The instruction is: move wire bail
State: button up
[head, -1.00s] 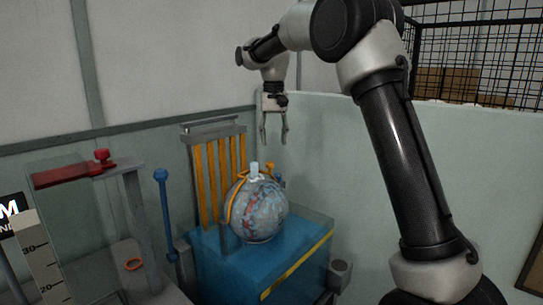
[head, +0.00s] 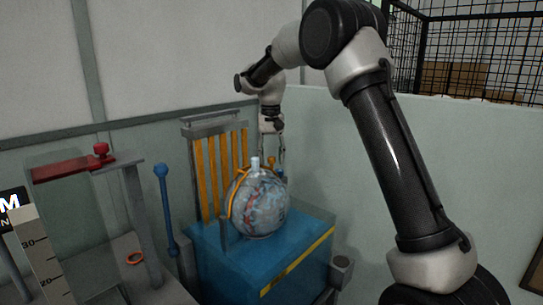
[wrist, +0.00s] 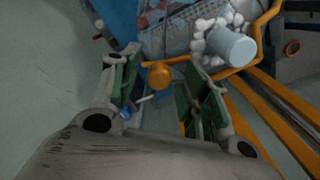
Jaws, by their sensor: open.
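The wire bail is an orange wire (head: 234,193) arched over the left side of a marbled ball (head: 260,208) in the head view. It also shows in the wrist view as an orange wire (wrist: 269,22) beside the ball, with a round orange knob (wrist: 160,74) at its near end. My gripper (head: 272,160) is open, pointing down above and behind the ball. In the wrist view my open gripper (wrist: 158,82) has the knob between and a little beyond its two green-padded fingers. I see no contact with the knob. The ball's underside is hidden.
The ball sits on a blue press base (head: 305,232) before an upright rack of yellow slats (head: 213,172). A pale cylinder (wrist: 231,47) tops the ball. A blue lever (head: 164,205) and a red-topped grey frame (head: 72,167) stand left. A pale wall is behind.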

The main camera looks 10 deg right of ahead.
grip_shut()
jog(key=shift+w, duration=0.1)
jog(key=shift+w+a, duration=0.5)
jog(key=shift+w, duration=0.15)
jog(key=w, duration=0.1)
jog(key=w+a+f, duration=0.1)
jog(key=w+a, duration=0.1)
jog(key=shift+w+a+f, duration=0.2)
jog(key=shift+w+a, duration=0.05)
jog(key=shift+w, duration=0.15)
jog(key=c, duration=1)
grip_release()
jog(key=shift+w+a+f, duration=0.35)
jog(key=shift+w, duration=0.15)
jog(key=shift+w+a+f, duration=0.35)
jog(key=shift+w, duration=0.15)
jog(key=o, duration=1)
